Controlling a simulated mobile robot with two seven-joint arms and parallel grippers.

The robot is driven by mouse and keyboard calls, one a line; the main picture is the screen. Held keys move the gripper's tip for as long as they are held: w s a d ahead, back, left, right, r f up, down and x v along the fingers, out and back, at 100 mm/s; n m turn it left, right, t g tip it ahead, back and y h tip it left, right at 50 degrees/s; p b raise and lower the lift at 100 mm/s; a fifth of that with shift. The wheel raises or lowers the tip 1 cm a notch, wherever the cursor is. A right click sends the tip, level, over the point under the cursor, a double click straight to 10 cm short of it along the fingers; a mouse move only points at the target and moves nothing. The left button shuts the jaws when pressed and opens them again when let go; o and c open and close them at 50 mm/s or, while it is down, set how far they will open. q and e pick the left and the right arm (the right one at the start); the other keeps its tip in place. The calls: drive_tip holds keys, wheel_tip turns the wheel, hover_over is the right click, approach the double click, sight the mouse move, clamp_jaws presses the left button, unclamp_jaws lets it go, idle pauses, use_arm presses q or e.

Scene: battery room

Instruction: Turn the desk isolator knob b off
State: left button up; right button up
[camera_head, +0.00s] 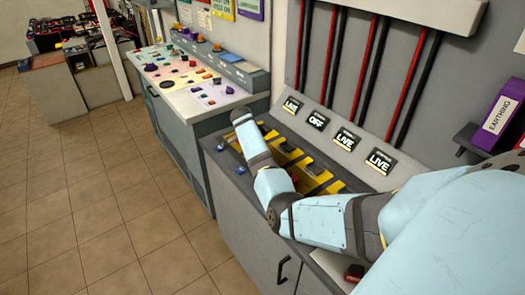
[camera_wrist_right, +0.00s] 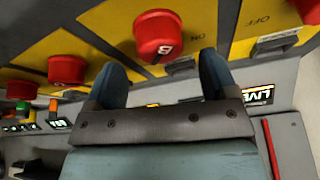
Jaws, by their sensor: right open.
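In the right wrist view a red knob (camera_wrist_right: 159,35) with a white mark like a B stands on a yellow panel. My right gripper (camera_wrist_right: 162,66) is open, with one finger on each side below this knob. I cannot tell whether the fingers touch it. In the head view my right arm reaches from the right over the isolator desk (camera_head: 228,218) and hides much of its yellow panels (camera_head: 312,169). The right gripper itself cannot be made out there. A lit LIVE sign (camera_wrist_right: 257,95) shows in the wrist view. My left gripper is not in view.
More red knobs (camera_wrist_right: 67,69) sit beside the marked one. Behind the panels stand signs reading LIVE, OFF (camera_head: 317,121), LIVE, LIVE, below red and black cables (camera_head: 372,60). A purple EARTHING binder (camera_head: 499,117) is at right.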

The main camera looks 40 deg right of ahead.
drive_tip(key=s+v, duration=0.1)
drive_tip(key=v, duration=0.8)
drive_tip(key=shift+w+r+b, duration=0.25)
drive_tip(key=shift+w+b, duration=0.05)
drive_tip(key=shift+w, duration=0.2)
drive_tip(key=shift+a, duration=0.1)
